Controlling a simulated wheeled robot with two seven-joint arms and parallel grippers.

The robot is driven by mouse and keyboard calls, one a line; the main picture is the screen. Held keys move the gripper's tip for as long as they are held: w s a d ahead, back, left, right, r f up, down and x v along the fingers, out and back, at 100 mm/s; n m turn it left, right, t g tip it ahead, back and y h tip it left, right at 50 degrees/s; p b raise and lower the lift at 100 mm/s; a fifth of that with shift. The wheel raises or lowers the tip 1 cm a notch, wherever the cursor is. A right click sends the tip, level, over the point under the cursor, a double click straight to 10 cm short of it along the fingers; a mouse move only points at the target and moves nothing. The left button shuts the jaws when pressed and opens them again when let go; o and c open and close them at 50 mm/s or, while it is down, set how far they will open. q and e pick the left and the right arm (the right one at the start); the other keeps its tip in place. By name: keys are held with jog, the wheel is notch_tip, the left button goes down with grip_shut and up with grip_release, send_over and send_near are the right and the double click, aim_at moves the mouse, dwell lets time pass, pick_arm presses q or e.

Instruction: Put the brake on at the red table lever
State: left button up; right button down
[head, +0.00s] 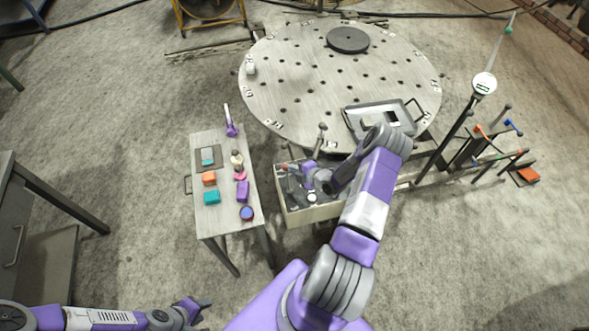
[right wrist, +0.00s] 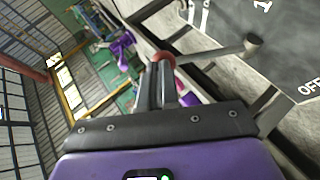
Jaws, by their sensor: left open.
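The red table lever shows its red ball knob (right wrist: 163,58) at the fingertips of my right gripper (right wrist: 160,80) in the right wrist view. My left gripper (head: 201,305) is open and empty low at the left, away from the box.
Behind the box is a round perforated table (head: 300,82) with a tray (head: 412,128) and black disc (head: 348,40). A dark-knobbed lever (right wrist: 253,43) stands beside the gripper, near a panel marked OFF (right wrist: 306,90). A small side table (head: 207,223) with coloured blocks is left of the box.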

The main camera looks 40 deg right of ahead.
jog(key=shift+w+r, duration=0.1)
jog(key=shift+w, duration=0.05)
jog(key=p+v, duration=0.3)
jog(key=v, duration=1.1)
jog(key=shift+r, duration=0.35)
jog(key=shift+w+d, duration=0.1)
jog(key=shift+d, duration=0.05)
